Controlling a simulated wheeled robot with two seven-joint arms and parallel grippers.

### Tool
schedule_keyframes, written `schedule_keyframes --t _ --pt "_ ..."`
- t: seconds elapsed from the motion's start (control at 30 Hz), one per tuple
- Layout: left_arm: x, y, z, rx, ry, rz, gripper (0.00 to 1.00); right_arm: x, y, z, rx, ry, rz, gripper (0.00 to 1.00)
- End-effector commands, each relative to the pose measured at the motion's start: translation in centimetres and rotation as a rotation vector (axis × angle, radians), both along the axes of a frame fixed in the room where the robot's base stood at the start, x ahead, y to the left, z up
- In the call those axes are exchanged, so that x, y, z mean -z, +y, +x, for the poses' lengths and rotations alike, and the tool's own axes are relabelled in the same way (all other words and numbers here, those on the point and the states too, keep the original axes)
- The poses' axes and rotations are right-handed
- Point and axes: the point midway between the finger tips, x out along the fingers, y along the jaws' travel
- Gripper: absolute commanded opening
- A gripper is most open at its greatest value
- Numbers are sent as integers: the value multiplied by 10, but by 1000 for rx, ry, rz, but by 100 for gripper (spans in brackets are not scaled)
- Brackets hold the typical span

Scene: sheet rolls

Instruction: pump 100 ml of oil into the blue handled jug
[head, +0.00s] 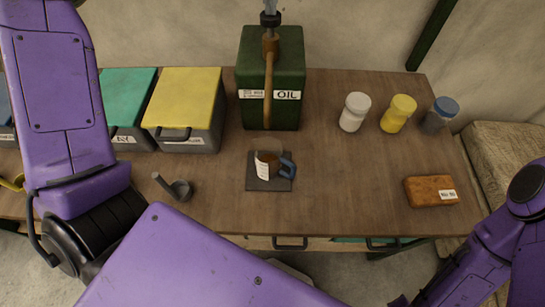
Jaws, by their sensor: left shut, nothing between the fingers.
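A dark green oil can (287,60) with a label reading OIL stands at the back of the table. A brown pump spout (268,95) comes down its front. The jug (266,168), with a blue handle (289,168) and a white label, stands upright on a dark square mat (256,184) in front of the can. The jug's fill level is unclear. My right gripper is out of view; only its arm shows at lower right.
A yellow-lidded bin (187,98) and a green-lidded bin (128,95) stand left of the can. A small grey ladle-like cup (180,188) lies left of the mat. White (354,112), yellow (398,114) and blue-capped (440,115) jars and a brown block (431,191) are at right.

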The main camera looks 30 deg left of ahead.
Motion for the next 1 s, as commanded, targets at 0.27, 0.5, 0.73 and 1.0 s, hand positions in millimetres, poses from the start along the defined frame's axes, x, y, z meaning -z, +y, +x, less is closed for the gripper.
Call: schedule_keyframes --t 0.27,0.5,0.73,1.0 --pt "13 -1 0 0 4 -1 0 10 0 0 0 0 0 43" --pt "22 0 -1 0 5 -1 0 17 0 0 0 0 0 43" --pt "20 0 -1 0 5 0 0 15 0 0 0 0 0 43" --pt "3 0 0 0 4 0 0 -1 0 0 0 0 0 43"
